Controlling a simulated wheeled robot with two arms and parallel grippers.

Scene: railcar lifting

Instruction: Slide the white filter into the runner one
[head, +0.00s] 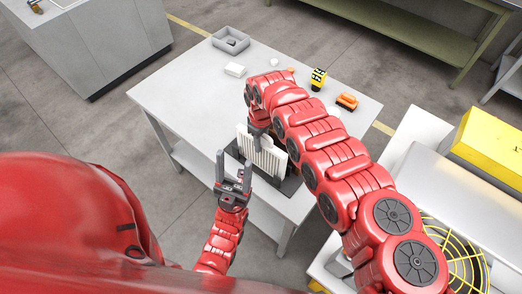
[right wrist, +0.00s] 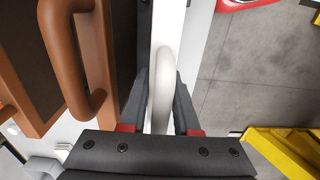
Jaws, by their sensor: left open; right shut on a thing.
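The white filter (head: 266,157) is a pleated panel standing upright at the near edge of the grey table, by a dark frame (head: 292,186). My right gripper (head: 256,129) is above it. In the right wrist view my right gripper (right wrist: 161,112) is shut on the white filter's curved handle (right wrist: 162,75). A brown framed panel with a thick brown handle (right wrist: 87,60) stands close beside it on the left. My left gripper (head: 233,170) is open and empty, in front of the filter. The runners are hidden, so I cannot tell whether the filter sits in one.
A yellow box (head: 490,140) and a yellow round guard (head: 455,257) are at right. The table's left part is clear.

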